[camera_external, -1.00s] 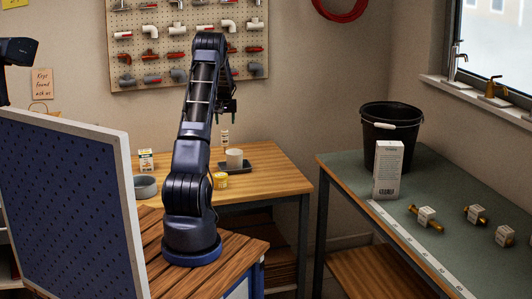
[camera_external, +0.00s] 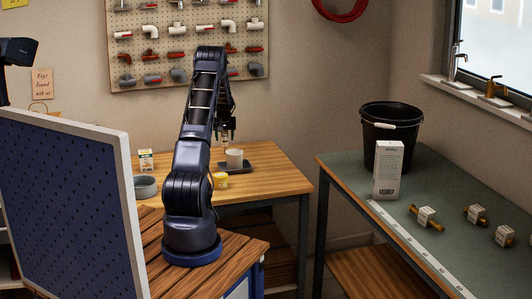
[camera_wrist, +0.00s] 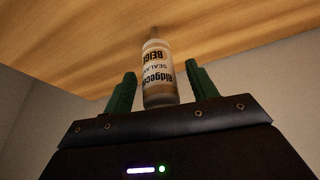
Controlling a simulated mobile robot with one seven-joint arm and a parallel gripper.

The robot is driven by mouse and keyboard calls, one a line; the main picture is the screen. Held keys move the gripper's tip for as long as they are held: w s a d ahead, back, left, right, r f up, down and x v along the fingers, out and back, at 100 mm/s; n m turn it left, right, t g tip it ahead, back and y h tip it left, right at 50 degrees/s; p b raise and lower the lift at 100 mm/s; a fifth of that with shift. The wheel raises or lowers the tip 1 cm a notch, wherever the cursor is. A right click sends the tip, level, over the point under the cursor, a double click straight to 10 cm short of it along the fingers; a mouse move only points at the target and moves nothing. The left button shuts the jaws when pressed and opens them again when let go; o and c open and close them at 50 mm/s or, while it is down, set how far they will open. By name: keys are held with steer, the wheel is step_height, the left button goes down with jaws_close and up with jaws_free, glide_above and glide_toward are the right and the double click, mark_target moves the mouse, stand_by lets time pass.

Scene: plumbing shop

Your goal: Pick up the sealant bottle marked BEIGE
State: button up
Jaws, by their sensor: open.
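The sealant bottle (camera_wrist: 158,75), white with a dark tip and the word BEIGE upside down on its label, shows in the wrist view between the two green fingers. My gripper (camera_wrist: 160,70) is open, with a gap visible on each side of the bottle. In the external view my gripper (camera_external: 225,133) is low over the far wooden table, right above the bottle's place. The bottle is mostly hidden there behind the gripper.
A white cup (camera_external: 235,158) on a dark tray (camera_external: 236,170) stands close to the gripper. A yellow-labelled tub (camera_external: 220,181), a grey bowl (camera_external: 145,187) and a small box (camera_external: 146,160) are on the same wooden table (camera_external: 275,182). The table's right part is clear.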

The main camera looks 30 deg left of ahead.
steer(key=shift+w+a+f, duration=0.15)
steer(key=shift+w+f, duration=0.1)
steer(key=shift+f, duration=0.4)
steer(key=c, duration=1.1)
steer(key=shift+r, duration=0.15)
